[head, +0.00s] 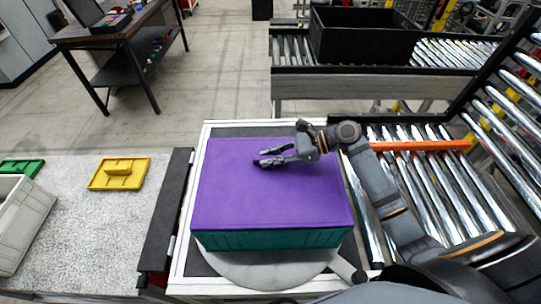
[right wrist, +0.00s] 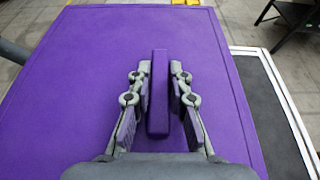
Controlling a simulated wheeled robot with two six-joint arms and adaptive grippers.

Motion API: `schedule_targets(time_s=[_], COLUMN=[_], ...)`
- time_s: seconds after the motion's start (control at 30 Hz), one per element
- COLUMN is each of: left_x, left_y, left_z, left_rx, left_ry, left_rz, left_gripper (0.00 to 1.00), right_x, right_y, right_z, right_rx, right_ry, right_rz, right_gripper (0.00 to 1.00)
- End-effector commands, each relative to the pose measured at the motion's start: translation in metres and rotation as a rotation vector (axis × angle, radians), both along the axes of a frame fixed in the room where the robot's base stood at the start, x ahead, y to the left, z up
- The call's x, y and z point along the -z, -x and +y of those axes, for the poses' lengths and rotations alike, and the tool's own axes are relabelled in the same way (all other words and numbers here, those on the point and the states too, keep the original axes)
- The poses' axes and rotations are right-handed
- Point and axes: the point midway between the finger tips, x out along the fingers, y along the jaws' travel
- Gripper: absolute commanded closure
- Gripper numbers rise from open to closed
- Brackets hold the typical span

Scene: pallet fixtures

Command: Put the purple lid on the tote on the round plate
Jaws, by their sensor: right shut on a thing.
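The purple lid (head: 235,195) covers the top of the green tote (head: 270,239). Only the tote's front wall shows below the lid's front edge, with no clear gap between them. The tote stands on the grey round plate (head: 262,272), whose front part shows. My right gripper (head: 261,158) is over the lid's middle. In the right wrist view, the fingers of my right gripper (right wrist: 160,75) are on both sides of the lid's raised purple handle (right wrist: 158,120) and shut on it. My left gripper is not in view.
A yellow lid (head: 119,174) and a green lid (head: 21,168) lie on the speckled table at the left, near a grey crate (head: 22,222). A black bin (head: 361,36) stands on the rear roller conveyor. Rollers with an orange bar (head: 421,146) are at the right.

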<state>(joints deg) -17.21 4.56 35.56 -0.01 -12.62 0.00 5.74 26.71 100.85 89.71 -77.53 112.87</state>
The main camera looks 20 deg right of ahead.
Motion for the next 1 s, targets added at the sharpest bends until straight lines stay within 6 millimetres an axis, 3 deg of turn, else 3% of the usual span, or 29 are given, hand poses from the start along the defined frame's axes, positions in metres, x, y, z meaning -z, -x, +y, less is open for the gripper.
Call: schedule_targets(time_s=[0.47,0.5,0.67,1.0], left_x=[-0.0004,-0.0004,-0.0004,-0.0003], left_y=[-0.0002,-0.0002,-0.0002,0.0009], left_z=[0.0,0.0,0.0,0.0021], left_rx=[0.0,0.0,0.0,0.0], left_ry=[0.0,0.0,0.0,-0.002], left_rz=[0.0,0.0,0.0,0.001], left_gripper=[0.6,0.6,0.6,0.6], right_x=[0.003,0.003,0.0031,0.0037], right_y=[0.0,0.0,0.0,0.0008], right_z=[0.0004,0.0004,0.0002,-0.0027], right_rx=[0.0,0.0,0.0,0.0], right_ry=[-0.002,-0.001,-0.001,0.003], right_rz=[-0.001,0.0,0.0,0.001], right_gripper=[1.0,0.78,0.56,0.55])
